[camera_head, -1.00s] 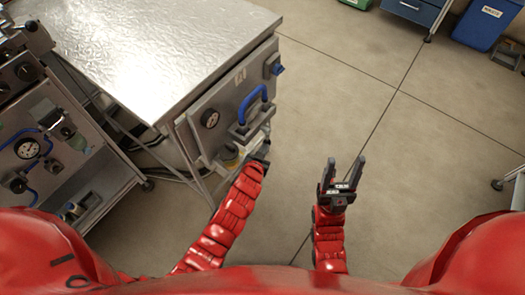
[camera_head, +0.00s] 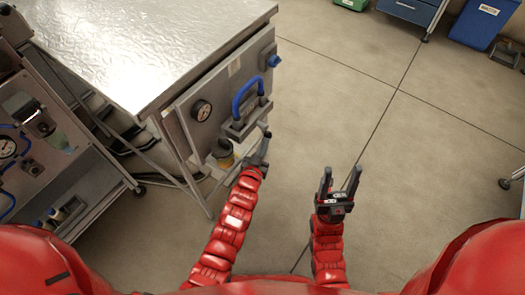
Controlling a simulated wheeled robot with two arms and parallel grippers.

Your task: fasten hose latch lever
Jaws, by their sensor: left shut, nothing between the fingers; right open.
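A blue arched loop (camera_head: 247,94) stands out from a grey block (camera_head: 240,127) on the front panel (camera_head: 216,104) of a metal-topped cabinet. I cannot tell from this view whether this is the latch lever or how far it is closed. A yellowish fitting (camera_head: 222,155) sits just below the block. My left gripper (camera_head: 265,140) is shut and empty, close to the lower right of the block; I cannot tell whether it touches. My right gripper (camera_head: 340,180) is open and empty over the floor, right of the panel.
A round gauge (camera_head: 202,110) and a blue knob (camera_head: 273,61) are on the same panel. The metal top (camera_head: 150,40) is bare. Another equipment cart (camera_head: 60,160) stands at the left. The floor (camera_head: 420,150) to the right is clear; a blue bin (camera_head: 480,25) stands far back.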

